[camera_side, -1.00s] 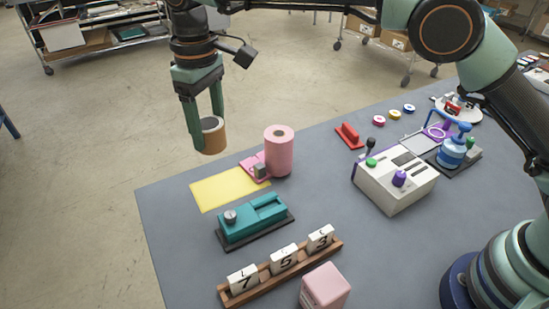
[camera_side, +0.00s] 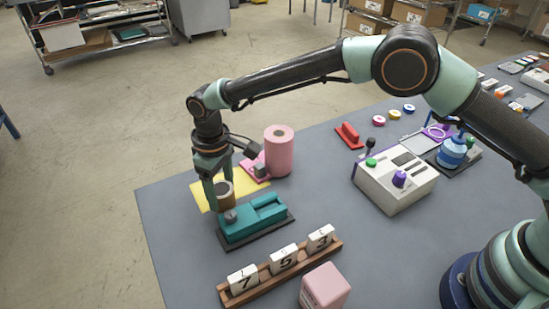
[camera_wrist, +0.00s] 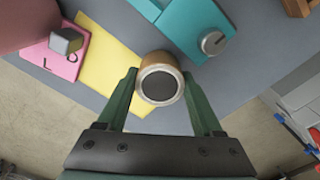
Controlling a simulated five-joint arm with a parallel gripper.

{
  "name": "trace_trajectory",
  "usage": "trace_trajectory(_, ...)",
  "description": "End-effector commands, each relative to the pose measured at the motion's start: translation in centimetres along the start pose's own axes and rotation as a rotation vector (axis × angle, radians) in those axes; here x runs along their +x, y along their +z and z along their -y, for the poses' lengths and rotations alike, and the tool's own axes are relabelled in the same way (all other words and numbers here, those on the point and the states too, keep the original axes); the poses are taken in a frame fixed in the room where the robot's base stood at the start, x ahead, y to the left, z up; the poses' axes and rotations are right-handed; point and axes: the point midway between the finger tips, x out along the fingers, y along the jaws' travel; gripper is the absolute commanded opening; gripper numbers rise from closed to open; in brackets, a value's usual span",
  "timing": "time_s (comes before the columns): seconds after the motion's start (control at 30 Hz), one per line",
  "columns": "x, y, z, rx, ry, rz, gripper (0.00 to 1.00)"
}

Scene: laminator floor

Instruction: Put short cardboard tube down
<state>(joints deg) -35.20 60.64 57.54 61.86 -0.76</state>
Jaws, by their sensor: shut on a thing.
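The short cardboard tube (camera_side: 224,190) is brown with a dark end. My gripper (camera_side: 217,197) is shut on it, one finger on each side. In the side view the tube is upright, just behind the teal device, over the near part of the yellow sheet (camera_side: 203,198). I cannot tell whether its bottom touches the table. In the wrist view the tube (camera_wrist: 160,82) sits between my green fingertips (camera_wrist: 160,88), its dark round end facing the camera, with the yellow sheet (camera_wrist: 105,65) beside it.
The teal device with a grey knob (camera_side: 262,212) is close in front of the tube. A pink roll (camera_side: 279,152) stands behind, on the right. A wooden rack with number tiles (camera_side: 285,268) and a pink block (camera_side: 325,287) are nearer. Bare grey table (camera_side: 165,225) lies left.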

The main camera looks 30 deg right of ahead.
Motion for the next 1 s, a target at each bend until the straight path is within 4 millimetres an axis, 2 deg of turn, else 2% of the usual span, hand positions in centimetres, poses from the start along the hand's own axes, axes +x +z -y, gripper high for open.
trace_trajectory(0.1, 1.4, 0.0, 0.0, 0.0, 0.0, 0.001, 0.07)
trace_trajectory(0.47, 1.8, 0.0, 0.0, 0.0, 0.0, 0.0, 0.07)
trace_trajectory(0.5, 1.9, 0.0, 0.0, 0.0, 0.0, 0.0, 0.71)
trace_trajectory(0.57, 1.8, 0.0, 0.0, 0.0, 0.0, 0.0, 0.94)
trace_trajectory(0.6, 1.8, 0.0, 0.0, 0.0, 0.0, 0.0, 0.98)
trace_trajectory(0.87, 1.8, 0.0, 0.0, 0.0, 0.0, -0.001, 0.98)
trace_trajectory(1.0, 1.0, -0.1, 0.0, 0.0, 0.0, -0.003, 0.98)
